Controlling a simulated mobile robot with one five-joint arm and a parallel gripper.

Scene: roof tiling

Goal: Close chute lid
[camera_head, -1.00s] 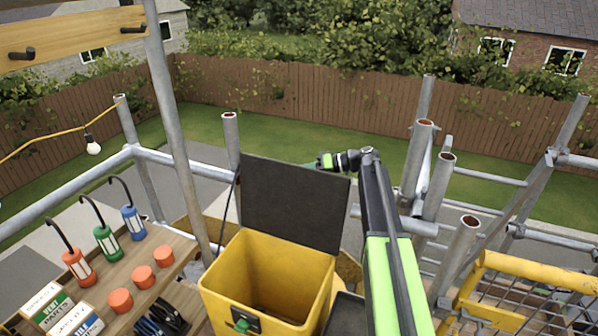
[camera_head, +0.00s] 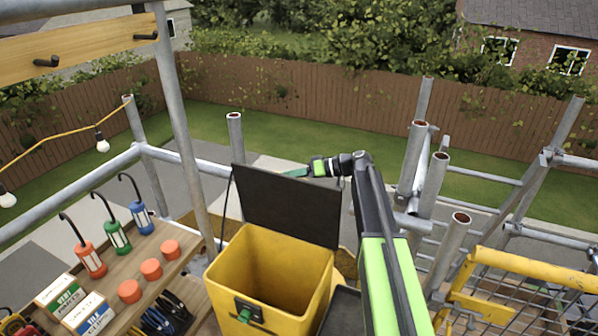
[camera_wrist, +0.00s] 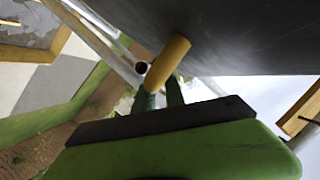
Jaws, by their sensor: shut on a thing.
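The yellow chute box (camera_head: 235,277) stands open in the lower middle of the head view, its inside showing empty. Its dark lid (camera_head: 285,205) is raised at the far side of the opening and leans over it a little. In the wrist view the lid (camera_wrist: 255,35) fills the upper right, with a yellow peg-like handle (camera_wrist: 168,62) sticking out of it. My gripper (camera_wrist: 160,97) is shut on this handle, its green fingers at the handle's lower end. In the head view my gripper (camera_head: 296,172) is at the lid's top edge on the far side, its tips partly hidden.
A wooden shelf (camera_head: 185,240) at left holds lanterns, orange pucks and boxes. Scaffold poles (camera_head: 430,190) and a yellow mesh gate (camera_head: 500,265) stand at right. A green-tabbed latch (camera_head: 247,311) sits on the box front. The space above the box opening is clear.

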